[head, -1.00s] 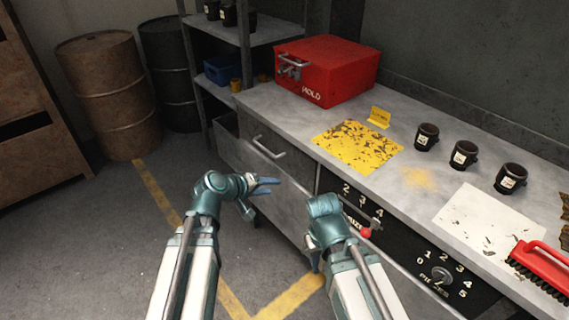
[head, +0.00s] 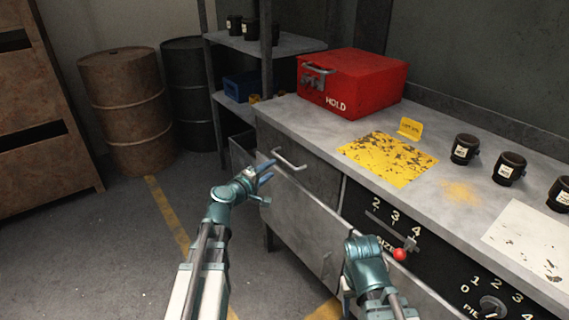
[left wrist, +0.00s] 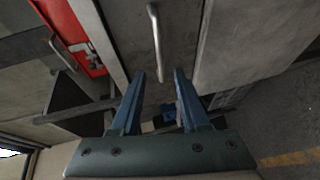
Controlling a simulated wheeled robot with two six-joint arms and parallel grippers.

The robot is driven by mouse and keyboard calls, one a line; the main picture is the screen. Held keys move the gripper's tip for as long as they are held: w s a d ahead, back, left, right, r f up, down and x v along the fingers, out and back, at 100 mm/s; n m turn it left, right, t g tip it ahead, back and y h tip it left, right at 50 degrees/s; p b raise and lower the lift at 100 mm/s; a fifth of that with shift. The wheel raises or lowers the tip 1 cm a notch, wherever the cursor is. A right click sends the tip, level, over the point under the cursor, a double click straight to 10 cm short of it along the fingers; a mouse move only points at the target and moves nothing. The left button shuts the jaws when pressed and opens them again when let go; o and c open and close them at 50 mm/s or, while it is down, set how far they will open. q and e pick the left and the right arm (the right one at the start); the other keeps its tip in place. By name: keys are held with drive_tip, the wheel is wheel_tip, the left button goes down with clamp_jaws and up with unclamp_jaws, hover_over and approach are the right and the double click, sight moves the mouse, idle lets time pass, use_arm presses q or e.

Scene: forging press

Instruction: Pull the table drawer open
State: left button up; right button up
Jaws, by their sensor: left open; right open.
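The table drawer (head: 318,176) is a grey front below the left end of the worktop, with a metal bar handle (head: 289,158). It looks flush with the table. My left gripper (head: 268,172) is open, just in front of and slightly below the handle. In the left wrist view the handle (left wrist: 156,40) runs up from the gap between the open blue fingers (left wrist: 160,75); I cannot tell whether they touch it. My right gripper (head: 346,285) is low before the dial panel, its fingers mostly hidden.
A wide grey panel (head: 300,222) lies below the drawer. A red-knobbed lever (head: 399,254) is near my right arm. The floor at left is clear before the barrels (head: 127,110).

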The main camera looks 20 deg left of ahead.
sight(283, 161)
use_arm(q)
drive_tip(key=b+x, duration=0.1)
drive_tip(key=x, duration=0.8)
drive_tip(key=shift+w+d, duration=0.15)
drive_tip(key=shift+w, duration=0.1)
clamp_jaws()
idle(1.0)
